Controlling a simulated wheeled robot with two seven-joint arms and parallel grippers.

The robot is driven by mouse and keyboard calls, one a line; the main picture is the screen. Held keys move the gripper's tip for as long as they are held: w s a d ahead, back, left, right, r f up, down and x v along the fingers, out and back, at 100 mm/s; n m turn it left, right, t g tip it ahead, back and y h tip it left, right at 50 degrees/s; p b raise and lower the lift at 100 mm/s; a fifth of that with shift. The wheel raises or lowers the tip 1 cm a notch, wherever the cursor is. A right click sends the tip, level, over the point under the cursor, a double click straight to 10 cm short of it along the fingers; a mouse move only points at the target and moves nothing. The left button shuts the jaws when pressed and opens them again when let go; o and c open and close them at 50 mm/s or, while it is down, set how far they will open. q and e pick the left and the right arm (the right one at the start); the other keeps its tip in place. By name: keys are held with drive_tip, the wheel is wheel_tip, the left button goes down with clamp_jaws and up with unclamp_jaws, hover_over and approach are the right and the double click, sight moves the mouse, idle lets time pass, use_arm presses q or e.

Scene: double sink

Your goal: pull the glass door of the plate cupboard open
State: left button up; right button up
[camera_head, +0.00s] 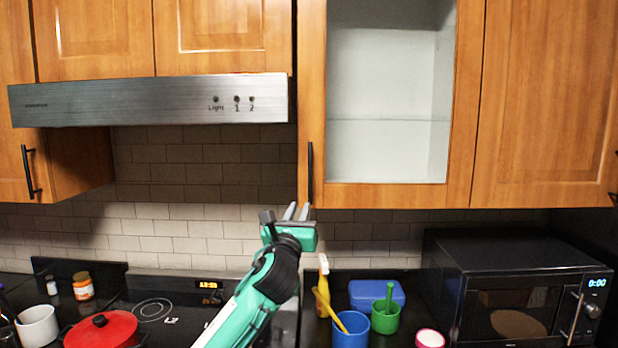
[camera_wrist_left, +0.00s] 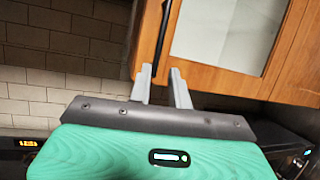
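The plate cupboard's glass door (camera_head: 312,60) is shut, with a wooden frame around a clear pane (camera_head: 388,90). Its black vertical handle (camera_head: 310,172) is on the left side of the frame. My left gripper (camera_head: 297,212) is just below the handle's lower end, fingers pointing up towards it. In the left wrist view, the two grey fingers (camera_wrist_left: 162,70) are apart with nothing between them that I can see gripped. The handle (camera_wrist_left: 163,30) runs up just beyond the gap between the tips; whether it touches them I cannot tell. My right gripper is not in view.
A steel range hood (camera_head: 150,100) is left of the door. Below are a red pot (camera_head: 102,330), a blue cup (camera_head: 350,330), a green cup (camera_head: 385,318), a blue box (camera_head: 376,293) and a black microwave (camera_head: 515,285). The space before the door is clear.

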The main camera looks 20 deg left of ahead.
sight(310, 174)
use_arm(q)
drive_tip(key=shift+m, duration=0.3)
drive_tip(key=p+x, duration=0.1)
drive_tip(key=x, duration=0.3)
drive_tip(key=r+p+x, duration=0.1)
drive_tip(key=p+x, duration=0.1)
drive_tip(key=x, duration=0.3)
drive_tip(key=p+x, duration=0.2)
drive_tip(key=x, duration=0.3)
drive_tip(key=shift+s+d+r, duration=0.1)
drive_tip(key=shift+s+r, duration=0.15)
drive_tip(key=shift+r, duration=0.1)
drive_tip(key=shift+w, duration=0.1)
clamp_jaws()
